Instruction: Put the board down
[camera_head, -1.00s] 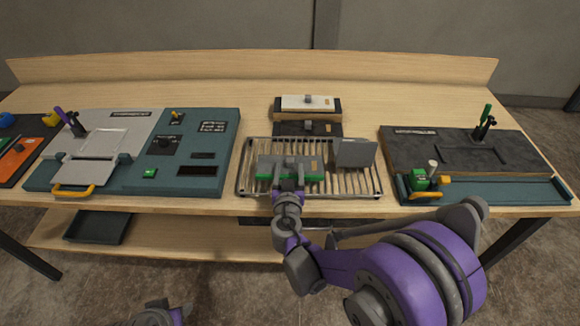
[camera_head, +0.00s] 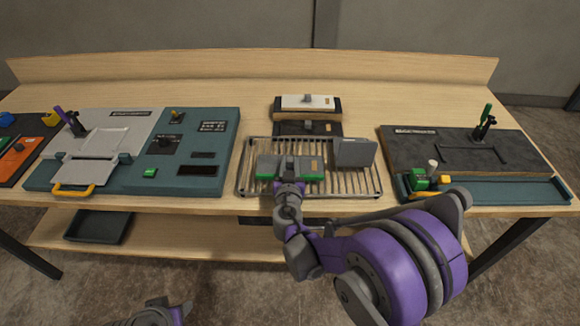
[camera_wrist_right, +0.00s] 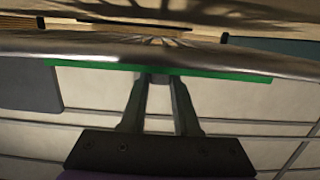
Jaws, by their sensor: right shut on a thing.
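The board (camera_head: 266,165) is a grey plate with a green edge, over the slatted metal rack (camera_head: 363,192) in the middle of the table. My right gripper (camera_head: 289,176) is shut on the board's near edge. In the right wrist view, my right gripper's two fingers (camera_wrist_right: 158,85) meet the board's green edge (camera_wrist_right: 220,75). I cannot tell whether the board rests on the bars or hovers just above them. Part of my left arm shows at the bottom of the head view, with its fingertips hard to make out.
A grey block (camera_head: 354,153) stands on the rack, right of the board. Behind are a dark block (camera_head: 308,128) and a white-topped block (camera_head: 307,103). A teal console (camera_head: 222,150) stands left, and a dark station (camera_head: 445,150) with a teal tray (camera_head: 510,190) right.

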